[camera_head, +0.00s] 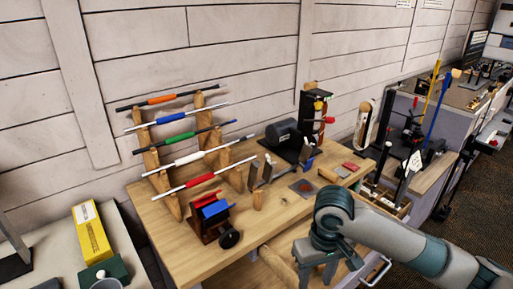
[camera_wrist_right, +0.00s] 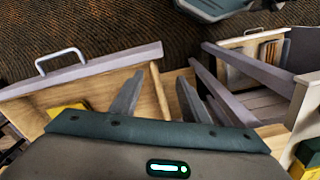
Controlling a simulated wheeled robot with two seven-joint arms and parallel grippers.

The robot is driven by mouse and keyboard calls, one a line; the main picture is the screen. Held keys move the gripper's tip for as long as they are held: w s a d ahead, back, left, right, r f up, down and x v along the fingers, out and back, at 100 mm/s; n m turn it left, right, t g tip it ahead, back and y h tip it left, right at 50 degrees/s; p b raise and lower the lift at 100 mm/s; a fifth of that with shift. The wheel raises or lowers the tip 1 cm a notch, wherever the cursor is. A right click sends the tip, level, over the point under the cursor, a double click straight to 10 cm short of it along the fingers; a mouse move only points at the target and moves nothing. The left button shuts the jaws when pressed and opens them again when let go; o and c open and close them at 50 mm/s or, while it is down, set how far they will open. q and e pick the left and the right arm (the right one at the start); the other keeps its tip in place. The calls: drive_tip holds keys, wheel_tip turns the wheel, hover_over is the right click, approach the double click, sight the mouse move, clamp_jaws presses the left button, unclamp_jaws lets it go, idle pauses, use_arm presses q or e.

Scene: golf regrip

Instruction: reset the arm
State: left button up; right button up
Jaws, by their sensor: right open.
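My right arm comes in from the right in the head view. Its gripper (camera_head: 318,274) hangs over the front edge of the wooden workbench (camera_head: 272,212), low in the picture. In the right wrist view, the two grey fingers of the right gripper (camera_wrist_right: 158,88) stand apart with nothing between them. My left gripper is in neither view.
A rack (camera_head: 165,190) on the bench holds several shafts with coloured grips. A small clamp (camera_head: 212,218) and a dark machine (camera_head: 283,135) stand nearby. The right wrist view shows an open drawer with a handle (camera_wrist_right: 62,60) close beside the fingers.

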drive_tip(key=s+a+f+n+t+y, duration=0.15)
drive_tip(key=s+a+f+y, duration=0.25)
drive_tip(key=s+a+f, duration=0.5)
drive_tip(key=s+d+f+m+t+h, duration=0.15)
drive_tip(key=s+d+f, duration=0.25)
drive_tip(key=s+d, duration=0.45)
drive_tip(key=s+d+f+m+t+h, duration=0.1)
drive_tip(key=s+d+f+h, duration=0.25)
drive_tip(key=s+d, duration=0.45)
wheel_tip(320, 180, down, 28)
drive_tip(key=w+g+y, duration=0.1)
drive_tip(key=w, duration=0.1)
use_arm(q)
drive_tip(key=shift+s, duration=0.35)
use_arm(e)
drive_tip(key=s+d+f+g, duration=0.1)
drive_tip(key=s+d+f, duration=0.2)
drive_tip(key=s+f, duration=1.4)
drive_tip(key=shift+f, duration=0.6)
